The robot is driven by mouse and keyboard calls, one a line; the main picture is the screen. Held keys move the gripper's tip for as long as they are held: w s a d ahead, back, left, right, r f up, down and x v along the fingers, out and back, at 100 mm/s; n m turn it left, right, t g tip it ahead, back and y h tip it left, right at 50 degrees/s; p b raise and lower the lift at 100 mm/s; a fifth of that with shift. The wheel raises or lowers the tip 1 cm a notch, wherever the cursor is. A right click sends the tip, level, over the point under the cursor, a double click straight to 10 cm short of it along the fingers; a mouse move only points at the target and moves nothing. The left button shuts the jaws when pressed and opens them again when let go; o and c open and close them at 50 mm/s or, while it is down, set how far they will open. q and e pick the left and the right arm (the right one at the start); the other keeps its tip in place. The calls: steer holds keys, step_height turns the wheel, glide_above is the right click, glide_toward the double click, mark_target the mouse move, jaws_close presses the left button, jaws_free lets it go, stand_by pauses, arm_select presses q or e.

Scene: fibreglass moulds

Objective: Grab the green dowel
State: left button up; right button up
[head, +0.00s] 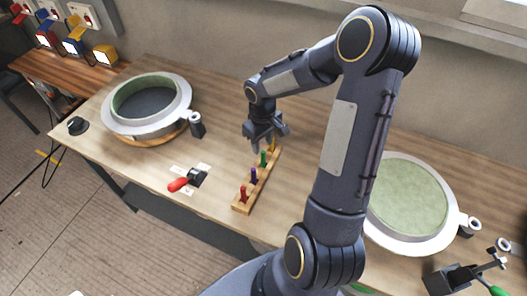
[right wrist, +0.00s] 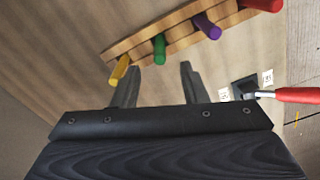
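The green dowel (head: 263,159) stands upright in a wooden rack (head: 241,207), between a purple dowel (head: 254,175) and a yellow dowel (head: 273,144). A red dowel (head: 242,192) stands at the near end. My right gripper (head: 270,147) is over the far end of the rack, close to the yellow and green dowels. In the right wrist view its two fingers (right wrist: 158,85) are spread with nothing between them, and the green dowel (right wrist: 160,49) shows beyond the gap. My left gripper is not in view.
A round mould (head: 119,125) stands at the left of the wooden table, another (head: 405,240) at the right behind my arm.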

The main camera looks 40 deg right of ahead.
mark_target(263, 152)
steer(key=shift+f+b, duration=0.4)
steer(key=shift+f, duration=0.45)
steer(key=shift+s+a+f+b, duration=0.1)
steer(key=shift+s+f+b, duration=0.1)
steer(key=shift+f+b, duration=0.25)
step_height(263, 152, down, 5)
steer(key=b, duration=0.3)
steer(key=shift+r, duration=0.25)
steer(key=shift+c, duration=0.3)
jaws_close()
